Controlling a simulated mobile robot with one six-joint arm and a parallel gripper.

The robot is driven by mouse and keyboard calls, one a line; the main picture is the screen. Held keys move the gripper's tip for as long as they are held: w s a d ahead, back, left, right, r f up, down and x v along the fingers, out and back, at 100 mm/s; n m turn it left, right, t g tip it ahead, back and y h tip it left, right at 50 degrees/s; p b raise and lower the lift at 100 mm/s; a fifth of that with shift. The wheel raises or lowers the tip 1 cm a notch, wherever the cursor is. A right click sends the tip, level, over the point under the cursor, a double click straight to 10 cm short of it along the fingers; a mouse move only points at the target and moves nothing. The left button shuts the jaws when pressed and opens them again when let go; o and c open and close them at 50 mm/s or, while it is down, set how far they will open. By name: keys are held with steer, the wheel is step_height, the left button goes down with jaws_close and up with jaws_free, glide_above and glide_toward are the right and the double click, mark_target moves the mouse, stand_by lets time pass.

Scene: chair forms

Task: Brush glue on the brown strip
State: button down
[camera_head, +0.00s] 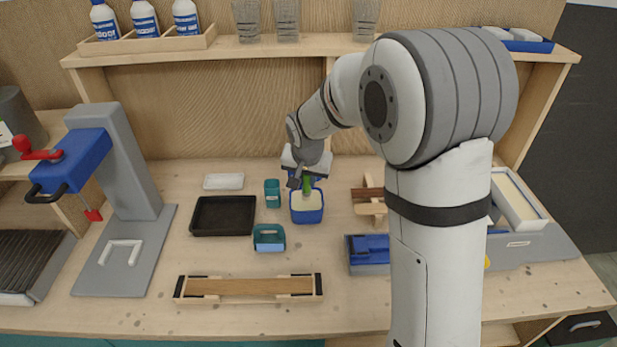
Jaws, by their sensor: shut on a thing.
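A long brown strip (250,287) lies in a pale wooden holder with dark end pieces near the table's front edge. My gripper (299,182) is at the middle back of the table, over a blue pot (307,216) with cream-coloured contents. It is shut on a green-handled thing (307,184), likely the brush, which points down at the pot. The lower end of the brush is hard to make out, so I cannot tell whether it touches the contents. The gripper is well behind the strip.
A black tray (222,216), a teal cup (272,193) and a teal block-like holder (269,238) stand left of the pot. A grey press (120,170) is at left. A wooden stand (371,208) and blue-grey box (369,268) are right. Bare tabletop lies before the pot.

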steer(key=shift+r+p, duration=1.85)
steer(key=shift+r, duration=1.65)
steer(key=shift+f, duration=0.1)
